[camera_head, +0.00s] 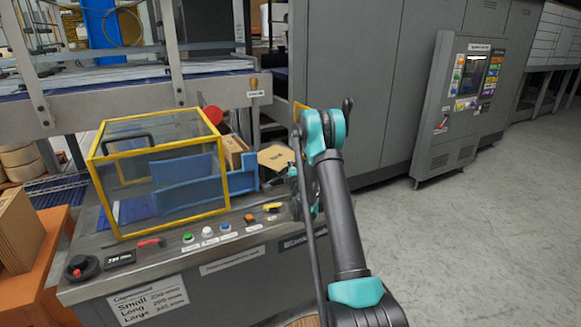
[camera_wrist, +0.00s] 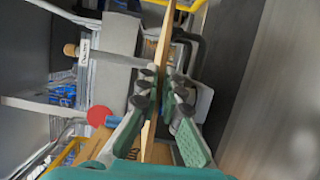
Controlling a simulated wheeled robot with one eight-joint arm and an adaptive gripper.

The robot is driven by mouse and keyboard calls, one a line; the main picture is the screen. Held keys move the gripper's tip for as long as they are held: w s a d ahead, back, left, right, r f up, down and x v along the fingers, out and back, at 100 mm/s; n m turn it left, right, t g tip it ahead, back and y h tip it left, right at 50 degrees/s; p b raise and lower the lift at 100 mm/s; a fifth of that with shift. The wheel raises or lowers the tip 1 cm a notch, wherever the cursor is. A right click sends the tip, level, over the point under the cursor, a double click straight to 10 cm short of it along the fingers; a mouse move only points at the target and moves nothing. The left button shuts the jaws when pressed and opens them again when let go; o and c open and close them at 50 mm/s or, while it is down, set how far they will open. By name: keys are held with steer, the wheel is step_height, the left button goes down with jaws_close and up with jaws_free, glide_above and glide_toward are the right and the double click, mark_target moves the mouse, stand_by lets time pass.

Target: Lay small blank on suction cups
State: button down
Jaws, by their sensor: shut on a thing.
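A thin tan cardboard blank (camera_wrist: 164,40) is seen edge-on in the wrist view, running up and down the picture. My gripper (camera_wrist: 161,88) is shut on it, one green finger with dark pads on each side. In the head view, a flat tan piece with dark print (camera_head: 275,158), apparently this blank, lies roughly level above the right end of the machine bench. My gripper there is mostly hidden behind my arm. I cannot make out the suction cups in either view.
A yellow-framed clear guard (camera_head: 160,112) stands on the bench over blue plates (camera_head: 190,180). A cardboard piece (camera_head: 235,150) and a red disc (camera_head: 211,115) are beside it. Buttons line the bench's front edge. A grey cabinet stands behind; open floor (camera_head: 480,240) lies to the right.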

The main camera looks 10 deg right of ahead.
steer(key=shift+f, duration=0.4)
steer(key=c, duration=1.6)
jaws_free()
steer(key=s, duration=0.7)
steer(key=shift+s, duration=0.25)
